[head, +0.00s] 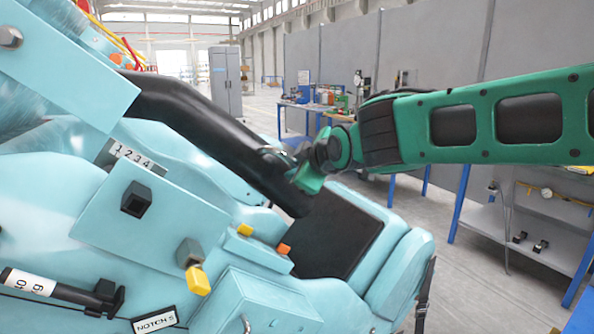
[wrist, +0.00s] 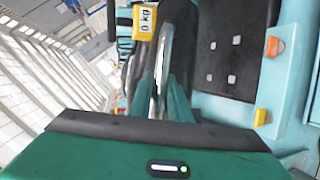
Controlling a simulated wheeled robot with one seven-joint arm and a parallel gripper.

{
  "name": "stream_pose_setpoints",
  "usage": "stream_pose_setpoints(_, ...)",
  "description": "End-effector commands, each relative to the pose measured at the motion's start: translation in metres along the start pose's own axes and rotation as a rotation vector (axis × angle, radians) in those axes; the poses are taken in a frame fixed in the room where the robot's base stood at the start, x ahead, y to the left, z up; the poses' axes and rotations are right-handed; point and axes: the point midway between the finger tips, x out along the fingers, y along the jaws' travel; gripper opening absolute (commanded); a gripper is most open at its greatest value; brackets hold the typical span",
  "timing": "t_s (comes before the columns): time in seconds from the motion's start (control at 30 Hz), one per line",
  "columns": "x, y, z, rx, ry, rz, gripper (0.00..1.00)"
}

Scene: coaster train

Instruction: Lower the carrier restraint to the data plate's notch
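The carrier restraint (head: 215,125) is a thick black padded bar sloping down to the right over the light-blue carrier seat. Its lower end hangs above the black seat pad (head: 340,235). The data plate (head: 155,321) at the lower left reads NOTCH 5. My green gripper (head: 303,176) is at the restraint's lower part. In the wrist view its two fingers (wrist: 162,98) stand close together with a grey shiny rail between them, beside the black restraint (wrist: 181,45). The fingers look shut on that rail, though the contact is partly hidden.
A small scale (head: 136,159) marked 1 2 3 4 sits on the carrier's side. A yellow tag (wrist: 144,22) reads 0 kg. Yellow and orange knobs (head: 284,249) stick out near the seat. Workbenches and a grey shelf (head: 545,230) stand behind to the right.

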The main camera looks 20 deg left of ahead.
Motion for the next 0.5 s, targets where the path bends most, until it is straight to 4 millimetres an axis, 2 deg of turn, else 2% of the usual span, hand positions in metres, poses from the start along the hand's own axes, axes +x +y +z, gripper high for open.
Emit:
stream_pose_setpoints(0.03, 0.0012, -0.0028, 0.0052, 0.000, -0.010, -0.006, 0.27)
stream_pose_setpoints(0.07, 0.0012, -0.0027, 0.0048, 0.000, -0.010, -0.006, 0.34)
stream_pose_setpoints(0.37, 0.0005, -0.0017, 0.0007, -0.001, -0.003, -0.003, 0.34)
stream_pose_setpoints(0.5, -0.0078, -0.0001, 0.0000, -0.002, -0.002, 0.000, 0.34)
